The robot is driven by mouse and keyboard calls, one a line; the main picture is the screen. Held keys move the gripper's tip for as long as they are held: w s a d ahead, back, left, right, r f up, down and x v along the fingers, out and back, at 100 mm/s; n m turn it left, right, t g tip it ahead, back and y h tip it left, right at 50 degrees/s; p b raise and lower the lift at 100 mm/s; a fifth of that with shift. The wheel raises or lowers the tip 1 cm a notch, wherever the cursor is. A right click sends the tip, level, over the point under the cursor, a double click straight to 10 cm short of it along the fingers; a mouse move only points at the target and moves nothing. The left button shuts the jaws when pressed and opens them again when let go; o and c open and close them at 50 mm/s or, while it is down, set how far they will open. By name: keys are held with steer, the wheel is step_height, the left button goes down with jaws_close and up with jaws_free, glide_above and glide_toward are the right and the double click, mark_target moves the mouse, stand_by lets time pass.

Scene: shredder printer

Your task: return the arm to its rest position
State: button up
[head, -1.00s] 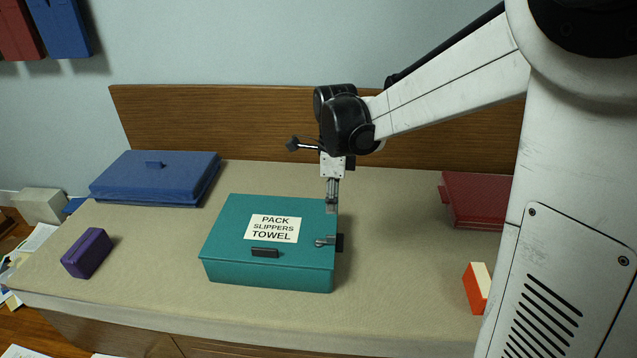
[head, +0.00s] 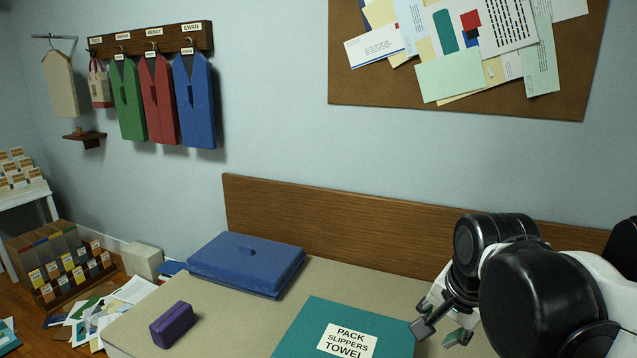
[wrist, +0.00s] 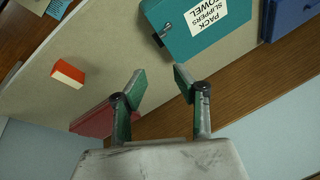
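My gripper (head: 438,333) is raised at the lower right of the head view, with my arm folded close to the camera. In the wrist view my gripper (wrist: 160,80) has its two fingers apart, with nothing between them. The closed teal case (head: 310,325) lies on the bed, labelled "PACK SLIPPERS TOWEL". It also shows at the top of the wrist view (wrist: 195,45), beyond the fingertips and apart from them.
A blue case (head: 245,262) and a purple box (head: 173,324) are on the bed (head: 240,320). The wooden headboard (head: 360,220) stands behind. An orange-and-white block (wrist: 68,74) and a red case (wrist: 92,122) show in the wrist view. Garments (head: 160,100) hang on the wall.

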steer(key=s+r+n+t+p, duration=0.3)
steer(key=s+r+n+p, duration=0.1)
steer(key=s+n, duration=0.4)
steer(key=shift+a+n, duration=0.25)
steer(key=shift+n, duration=0.25)
stand_by(1.1)
